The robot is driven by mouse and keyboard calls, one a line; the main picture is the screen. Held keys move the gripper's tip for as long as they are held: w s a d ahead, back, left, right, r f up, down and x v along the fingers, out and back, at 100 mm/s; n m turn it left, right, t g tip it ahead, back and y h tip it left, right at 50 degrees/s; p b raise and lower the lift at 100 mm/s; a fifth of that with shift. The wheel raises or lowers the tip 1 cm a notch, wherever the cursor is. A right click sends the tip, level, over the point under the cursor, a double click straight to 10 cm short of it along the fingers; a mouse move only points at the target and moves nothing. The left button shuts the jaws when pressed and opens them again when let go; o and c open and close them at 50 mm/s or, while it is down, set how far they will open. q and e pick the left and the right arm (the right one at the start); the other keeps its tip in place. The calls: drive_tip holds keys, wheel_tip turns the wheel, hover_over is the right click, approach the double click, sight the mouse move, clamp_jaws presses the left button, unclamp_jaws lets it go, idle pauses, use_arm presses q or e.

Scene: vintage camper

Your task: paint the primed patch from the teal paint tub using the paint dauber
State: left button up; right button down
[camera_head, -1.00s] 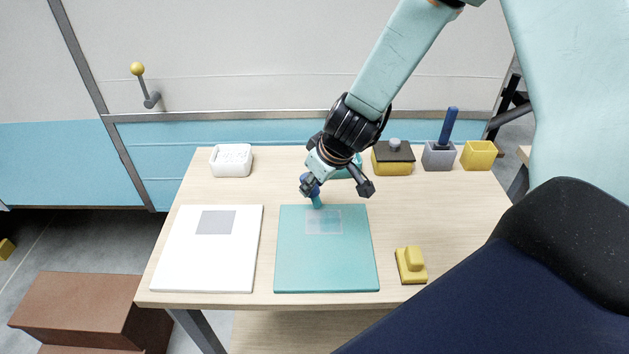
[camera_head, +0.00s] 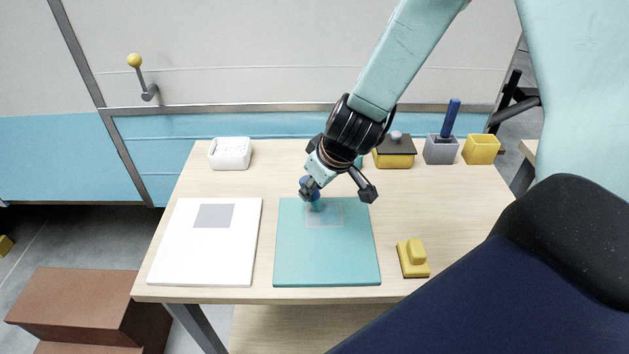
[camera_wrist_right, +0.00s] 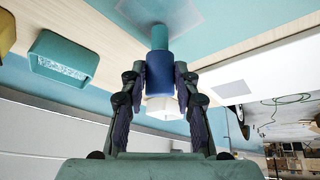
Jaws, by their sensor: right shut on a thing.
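My right gripper (camera_head: 334,188) is shut on the paint dauber (camera_head: 312,190), with blue and teal parts. In the right wrist view the dauber (camera_wrist_right: 158,72) sits between both fingers, its teal tip pointing at the teal panel. The tip is over the upper left part of a faint pale square patch (camera_head: 327,216) on that panel (camera_head: 325,262); I cannot tell if it touches. The teal paint tub is mostly hidden behind my gripper in the head view; in the wrist view the open tub (camera_wrist_right: 72,62) shows a pale speckled inside. My left gripper is not in view.
A white panel (camera_head: 203,255) with a grey square lies left. A yellow block (camera_head: 412,258) lies front right. A white box (camera_head: 230,153), dark-lidded yellow pot (camera_head: 394,152), grey holder (camera_head: 440,150) with a blue stick and yellow cup (camera_head: 481,150) line the back. Wood is bare between the panels and around the block.

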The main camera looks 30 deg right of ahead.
drive_tip(key=shift+s+a+r, duration=0.1)
drive_tip(key=shift+s+a, duration=0.25)
drive_tip(key=shift+s, duration=0.2)
drive_tip(key=shift+s+a+b, duration=0.35)
drive_tip(key=shift+s+b, duration=0.2)
drive_tip(key=shift+s, duration=0.1)
drive_tip(key=shift+s+a+b, duration=0.45)
drive_tip(key=shift+s+a, duration=0.1)
drive_tip(key=shift+s, duration=0.35)
drive_tip(key=shift+s+d+p, duration=0.15)
drive_tip(key=shift+d+p, duration=0.1)
drive_tip(key=shift+p, duration=0.55)
drive_tip(key=shift+s+d+p, duration=0.15)
drive_tip(key=shift+d+p, duration=0.1)
drive_tip(key=shift+p, duration=0.1)
drive_tip(key=shift+w+d+p, duration=0.55)
drive_tip(key=shift+w+p, duration=0.3)
drive_tip(key=shift+w, duration=0.05)
drive_tip(key=shift+w+d+p, duration=0.4)
drive_tip(key=shift+w+d, duration=0.05)
drive_tip(key=shift+w, duration=0.2)
